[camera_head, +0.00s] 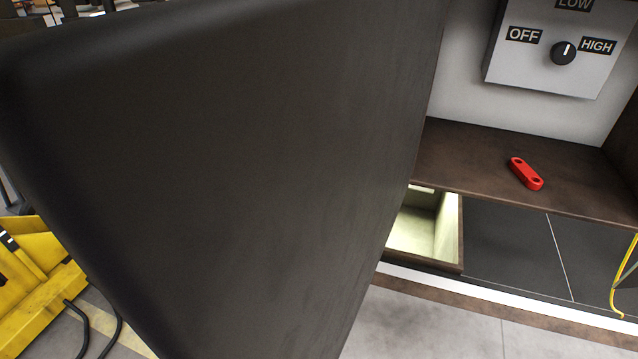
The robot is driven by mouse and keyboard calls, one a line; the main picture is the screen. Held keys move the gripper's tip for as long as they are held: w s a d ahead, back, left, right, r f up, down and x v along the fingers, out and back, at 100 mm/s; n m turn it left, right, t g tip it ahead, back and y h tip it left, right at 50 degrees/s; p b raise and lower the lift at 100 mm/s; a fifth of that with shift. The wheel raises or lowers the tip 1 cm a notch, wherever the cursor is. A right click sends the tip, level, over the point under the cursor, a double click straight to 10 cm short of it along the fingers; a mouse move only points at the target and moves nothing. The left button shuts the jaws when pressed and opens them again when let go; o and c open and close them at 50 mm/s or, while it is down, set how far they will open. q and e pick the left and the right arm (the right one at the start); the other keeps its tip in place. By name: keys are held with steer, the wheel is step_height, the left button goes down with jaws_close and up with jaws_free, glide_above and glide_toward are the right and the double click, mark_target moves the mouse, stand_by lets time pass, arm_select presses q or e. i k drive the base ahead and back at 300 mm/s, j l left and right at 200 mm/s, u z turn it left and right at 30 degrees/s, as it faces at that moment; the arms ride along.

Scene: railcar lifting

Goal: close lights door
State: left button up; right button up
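A large dark door panel (230,170) stands open and fills the left and middle of the head view, close to the camera. Behind its right edge is an open cabinet with a dark brown shelf (460,165). A grey control box (540,75) with a black knob (564,53) is on the cabinet's white back wall. Its labels read OFF, LOW and HIGH, and the knob's white mark points up. Neither of my grippers shows in the view.
A red link-shaped piece (526,173) lies on the shelf. Below are an open box or drawer (449,232) and a yellow cable (617,290) at the right edge. Yellow equipment (35,280) with black hoses stands at the lower left. Grey floor (440,330) shows at the bottom.

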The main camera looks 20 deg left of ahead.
mark_target(233, 177)
steer(key=k+j+z, duration=0.1)
steer(key=j+z, duration=0.25)
steer(key=k+j+z, duration=0.3)
steer(key=l, duration=0.25)
steer(key=k+z, duration=0.05)
